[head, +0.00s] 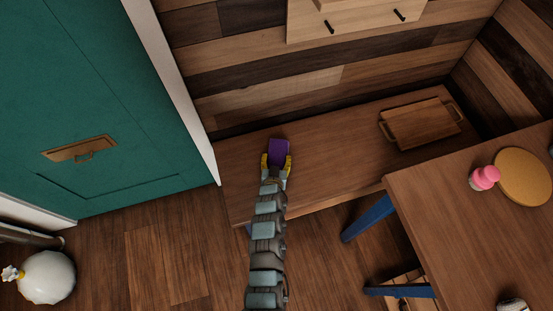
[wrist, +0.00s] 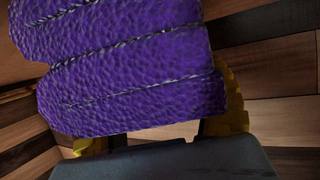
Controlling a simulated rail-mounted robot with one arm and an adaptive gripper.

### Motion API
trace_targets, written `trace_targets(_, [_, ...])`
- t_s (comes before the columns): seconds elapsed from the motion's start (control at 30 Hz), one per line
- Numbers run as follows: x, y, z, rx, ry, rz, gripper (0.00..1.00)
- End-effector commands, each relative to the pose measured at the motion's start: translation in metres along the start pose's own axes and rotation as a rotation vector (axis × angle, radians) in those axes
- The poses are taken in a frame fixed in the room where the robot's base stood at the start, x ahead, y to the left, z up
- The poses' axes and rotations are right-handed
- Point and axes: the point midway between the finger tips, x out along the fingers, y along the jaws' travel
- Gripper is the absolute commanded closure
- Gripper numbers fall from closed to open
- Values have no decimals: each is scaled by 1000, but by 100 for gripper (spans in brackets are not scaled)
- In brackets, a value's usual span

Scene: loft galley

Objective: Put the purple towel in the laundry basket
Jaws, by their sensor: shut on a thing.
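The purple towel (head: 278,151) is folded in layers and sits between the yellow fingers of my gripper (head: 276,163), over the left part of the wooden bench in the head view. In the wrist view the towel (wrist: 130,75) fills the upper left and middle, with the yellow fingers of my gripper (wrist: 165,138) at its lower edge. My gripper is shut on the towel. I cannot tell whether the towel touches the bench top. I see no laundry basket in either view.
The wooden bench (head: 330,150) bears a wooden tray (head: 420,124) at its right. A table (head: 455,220) at right holds a pink object (head: 484,178) and a round board (head: 524,176). A teal door (head: 90,100) is at left, a white round object (head: 46,277) below it.

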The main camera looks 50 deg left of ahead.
Motion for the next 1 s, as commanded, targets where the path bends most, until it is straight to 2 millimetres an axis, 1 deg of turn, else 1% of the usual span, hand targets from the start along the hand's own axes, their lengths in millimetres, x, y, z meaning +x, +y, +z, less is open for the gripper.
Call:
trace_targets(0.13, [0,0,-2,0,2,0,74])
trace_targets(0.27, [1,1,0,0,1,0,74])
trace_targets(0.3, [1,1,0,0,1,0,27])
trace_targets(0.37, [1,1,0,0,1,0,10])
trace_targets(0.4, [1,1,0,0,1,0,5])
trace_targets(0.8, [-1,0,-3,-1,3,-1,5])
trace_targets(1.0, [-21,1,-5,1,4,-1,5])
